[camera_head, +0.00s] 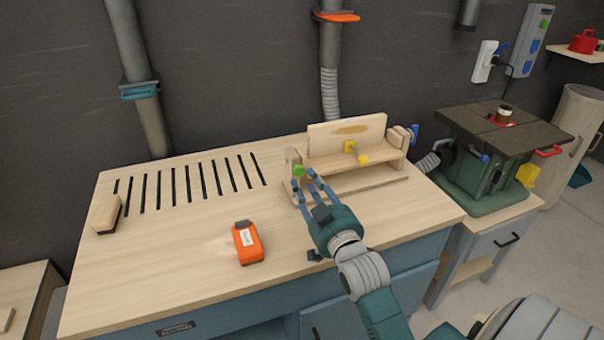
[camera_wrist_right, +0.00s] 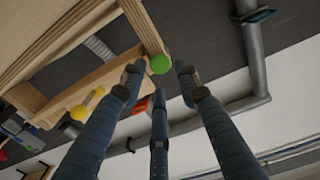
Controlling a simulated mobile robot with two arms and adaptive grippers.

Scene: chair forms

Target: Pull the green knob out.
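The green knob (camera_head: 299,170) is at the left end of a wooden jig (camera_head: 345,180) on the workbench. It also shows in the right wrist view (camera_wrist_right: 160,64), round and set in the end of a wooden piece. My right gripper (camera_head: 304,182) has its blue fingers spread, with the fingertips close to the knob. In the right wrist view the knob appears between two fingertips, with the third finger below it. The fingers look open; I cannot tell whether any touches the knob. My left gripper is not in view.
A yellow knob (camera_head: 362,158) is on the same jig, right of the green one. An orange device (camera_head: 248,243) and a wooden block (camera_head: 104,213) lie on the slotted workbench (camera_head: 170,260). A machine on a stand (camera_head: 500,150) is at the right. The bench's front left is clear.

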